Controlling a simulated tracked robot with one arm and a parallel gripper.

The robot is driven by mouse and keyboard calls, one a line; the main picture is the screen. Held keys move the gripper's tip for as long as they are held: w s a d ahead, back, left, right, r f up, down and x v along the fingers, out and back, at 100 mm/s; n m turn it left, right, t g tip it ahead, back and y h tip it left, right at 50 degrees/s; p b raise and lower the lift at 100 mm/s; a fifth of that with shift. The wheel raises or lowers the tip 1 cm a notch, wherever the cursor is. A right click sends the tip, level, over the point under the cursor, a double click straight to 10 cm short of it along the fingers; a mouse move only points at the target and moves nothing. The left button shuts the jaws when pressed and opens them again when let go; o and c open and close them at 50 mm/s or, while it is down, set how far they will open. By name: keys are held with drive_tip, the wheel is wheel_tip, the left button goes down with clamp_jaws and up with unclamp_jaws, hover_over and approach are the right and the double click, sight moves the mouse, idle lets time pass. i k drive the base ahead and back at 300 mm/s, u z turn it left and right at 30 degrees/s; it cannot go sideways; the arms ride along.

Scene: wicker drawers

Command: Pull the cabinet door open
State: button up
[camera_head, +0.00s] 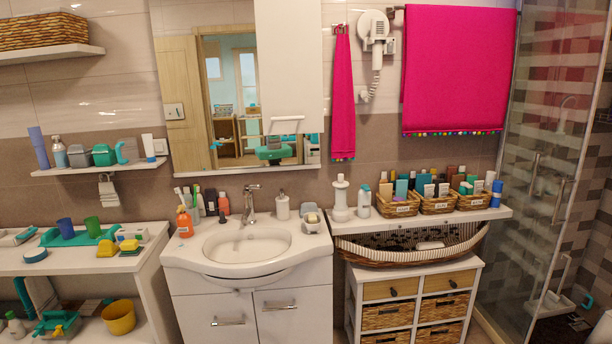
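Two kinds of cabinet door show, and I cannot tell which one the task means. A tall white wall cabinet door (289,60) hangs beside the mirror and looks shut, with a pale bar handle (287,119) near its bottom edge. Under the sink, the white vanity has a left door (215,308) with a metal bar handle (228,322) and a right door (295,312) with another bar handle (279,307). Both vanity doors look shut. My gripper is not in view, and nothing of it shows at any handle.
The sink (247,243) carries bottles and a faucet (250,205). Left are a cluttered white table (80,265) and wall shelf (105,168). Right are a wicker drawer unit (410,310), a shelf with baskets (420,205) and a glass shower (545,170).

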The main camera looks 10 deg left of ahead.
sight(289, 48)
drive_tip(key=u, duration=0.1)
drive_tip(key=i, duration=1.3)
drive_tip(key=u, duration=0.2)
drive_tip(key=i, duration=1.75)
drive_tip(key=u, duration=0.2)
